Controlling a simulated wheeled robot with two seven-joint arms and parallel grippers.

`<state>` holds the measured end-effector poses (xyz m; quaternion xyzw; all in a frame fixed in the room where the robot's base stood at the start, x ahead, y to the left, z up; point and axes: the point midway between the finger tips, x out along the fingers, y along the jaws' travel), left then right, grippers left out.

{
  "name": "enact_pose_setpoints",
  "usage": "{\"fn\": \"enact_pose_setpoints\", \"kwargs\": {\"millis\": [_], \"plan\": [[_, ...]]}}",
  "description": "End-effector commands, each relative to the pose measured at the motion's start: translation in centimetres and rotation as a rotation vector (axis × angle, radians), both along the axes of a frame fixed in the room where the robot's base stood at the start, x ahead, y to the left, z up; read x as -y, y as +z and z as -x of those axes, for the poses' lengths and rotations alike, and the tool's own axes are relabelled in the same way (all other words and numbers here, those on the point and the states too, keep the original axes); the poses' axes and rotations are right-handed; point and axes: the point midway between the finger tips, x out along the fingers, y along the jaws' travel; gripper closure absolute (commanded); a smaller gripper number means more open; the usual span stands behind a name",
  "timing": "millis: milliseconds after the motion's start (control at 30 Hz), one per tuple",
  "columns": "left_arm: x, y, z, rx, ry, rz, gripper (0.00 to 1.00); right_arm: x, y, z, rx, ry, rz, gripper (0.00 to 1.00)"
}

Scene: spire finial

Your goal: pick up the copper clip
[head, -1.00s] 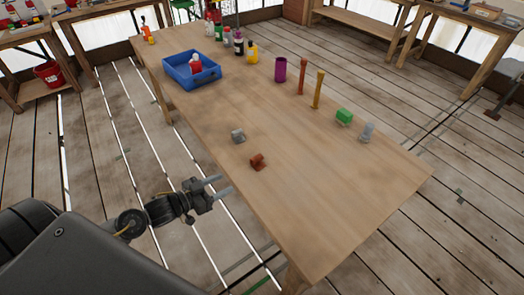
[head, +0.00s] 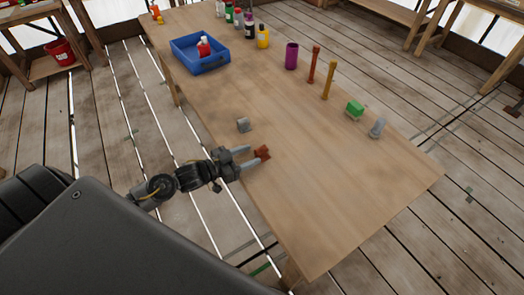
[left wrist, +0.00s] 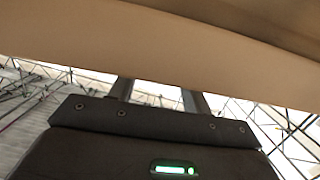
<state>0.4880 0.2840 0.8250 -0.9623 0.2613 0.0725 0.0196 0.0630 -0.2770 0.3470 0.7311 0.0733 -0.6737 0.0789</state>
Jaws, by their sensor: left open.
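The copper clip (head: 263,152), a small reddish-brown block, lies on the wooden table (head: 290,215) near its left edge in the head view. My left gripper (head: 252,156) reaches over that edge, its two fingers spread apart. The clip is right at the fingertips; I cannot tell whether it is between them or just beyond, or whether they touch. In the left wrist view, the two finger bases (left wrist: 160,93) stand apart, and the table's pale edge hides their tips. The clip is not visible there.
A grey block (head: 243,125) lies close behind the gripper. A blue bin (head: 200,66) holds a red bottle. A purple cup (head: 291,56), two upright posts (head: 328,80), a green block (head: 355,108) and a grey piece (head: 378,127) stand to the right. The table's front is clear.

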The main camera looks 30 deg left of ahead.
Motion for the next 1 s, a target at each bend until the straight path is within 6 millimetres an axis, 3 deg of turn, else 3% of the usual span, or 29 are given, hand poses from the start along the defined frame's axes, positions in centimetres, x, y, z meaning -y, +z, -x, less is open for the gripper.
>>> {"fn": "enact_pose_setpoints", "kwargs": {"millis": [167, 500, 767, 1000], "plan": [[0.4, 0.1, -0.6, 0.0, -0.001, 0.001, 0.52, 0.0, 0.3, -0.2, 0.003, 0.0, -0.001, 0.57], [2.8, -0.4, -4.2, -0.001, -0.001, 0.001, 0.52, -0.3, 1.4, -0.7, 0.01, -0.001, -0.003, 0.57], [3.0, -0.6, -4.4, -0.001, -0.002, 0.0, 0.52, -0.4, 1.4, -0.7, 0.01, -0.001, -0.005, 0.57], [2.9, -0.6, -4.4, -0.001, -0.002, 0.0, 0.8, -0.4, 1.4, -0.7, 0.01, -0.001, -0.005, 0.57]]}}
